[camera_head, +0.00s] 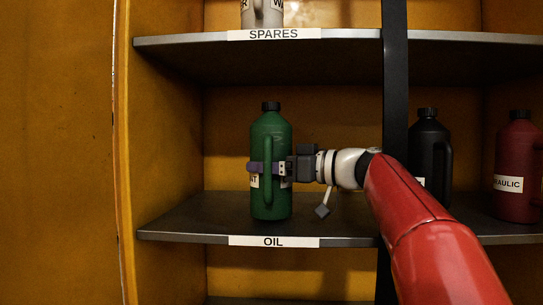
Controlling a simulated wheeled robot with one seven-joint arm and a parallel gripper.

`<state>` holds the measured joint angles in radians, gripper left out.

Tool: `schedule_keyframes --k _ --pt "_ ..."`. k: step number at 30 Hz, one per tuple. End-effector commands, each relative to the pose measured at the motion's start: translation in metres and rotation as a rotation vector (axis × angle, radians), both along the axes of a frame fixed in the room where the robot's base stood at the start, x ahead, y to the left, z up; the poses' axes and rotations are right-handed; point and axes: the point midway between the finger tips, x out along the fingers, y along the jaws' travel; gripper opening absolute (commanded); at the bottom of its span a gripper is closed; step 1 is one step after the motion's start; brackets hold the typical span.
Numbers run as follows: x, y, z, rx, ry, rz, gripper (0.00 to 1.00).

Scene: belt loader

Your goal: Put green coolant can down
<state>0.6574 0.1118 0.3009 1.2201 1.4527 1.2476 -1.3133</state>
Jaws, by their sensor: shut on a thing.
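The green coolant can (271,139) has a black cap and a white label ending in "NT". It is upright at the OIL shelf (190,217), left of the black post. My gripper (268,168) comes in from the right and is shut around the can's middle. The can's base is close to the shelf surface; I cannot tell whether it touches. The far side of the can is hidden.
A black can (428,150) and a dark red can (517,170) labelled "...AULIC" stand to the right on the shelf. A black post (395,70) rises between. The SPARES shelf (200,45) is above, with a grey can (262,14). Yellow cabinet wall (165,130) is left.

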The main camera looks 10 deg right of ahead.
Motion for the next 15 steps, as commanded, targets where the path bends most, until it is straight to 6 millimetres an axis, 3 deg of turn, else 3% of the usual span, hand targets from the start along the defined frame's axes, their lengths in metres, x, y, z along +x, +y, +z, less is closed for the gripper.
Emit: schedule_keyframes --k 15 --pt "-0.0009 0.0002 -0.0092 0.001 -0.005 -0.001 0.20"
